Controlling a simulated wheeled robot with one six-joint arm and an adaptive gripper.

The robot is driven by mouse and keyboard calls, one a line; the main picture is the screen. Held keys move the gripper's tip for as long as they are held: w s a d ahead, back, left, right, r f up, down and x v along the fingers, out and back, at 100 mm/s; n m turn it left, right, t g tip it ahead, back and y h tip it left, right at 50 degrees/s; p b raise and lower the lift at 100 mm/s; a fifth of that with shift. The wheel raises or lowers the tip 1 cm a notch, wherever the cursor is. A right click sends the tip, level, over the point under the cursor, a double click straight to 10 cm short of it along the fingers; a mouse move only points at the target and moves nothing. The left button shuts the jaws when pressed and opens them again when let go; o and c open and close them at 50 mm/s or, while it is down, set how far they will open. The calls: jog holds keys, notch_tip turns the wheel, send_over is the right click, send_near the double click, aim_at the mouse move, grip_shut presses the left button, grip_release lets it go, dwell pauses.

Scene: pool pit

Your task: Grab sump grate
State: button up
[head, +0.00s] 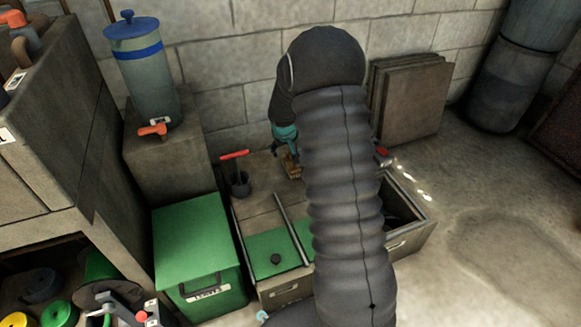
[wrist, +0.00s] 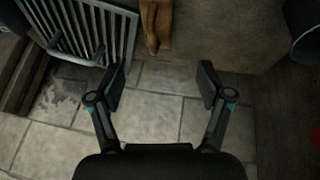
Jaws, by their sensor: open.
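The sump grate (wrist: 85,25), a grey slatted metal panel, shows at the upper left of the wrist view and is cut off by its top edge. A pale bar runs along its near left part. My gripper (wrist: 163,75) is open and empty, its two fingers spread over pale floor tiles. The grate lies ahead and to the left of the fingers, close to the left fingertip in the picture; I cannot tell the height gap. In the head view my gripper (head: 287,148) is small and partly hidden by my arm, and I cannot make out the grate there.
A brown object (wrist: 156,25) lies right beside the grate. In the head view, a red-handled tool stands in a dark cup (head: 240,184). A green-lidded box (head: 190,240), a blue-lidded canister (head: 143,65) and leaning panels (head: 412,98) stand around. Floor (head: 480,240) at right is clear.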

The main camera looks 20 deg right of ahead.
aim_at(289, 159)
jog(key=b+x, duration=0.1)
jog(key=x, duration=1)
jog(key=shift+w+d+f, duration=0.2)
jog(key=c, duration=1.3)
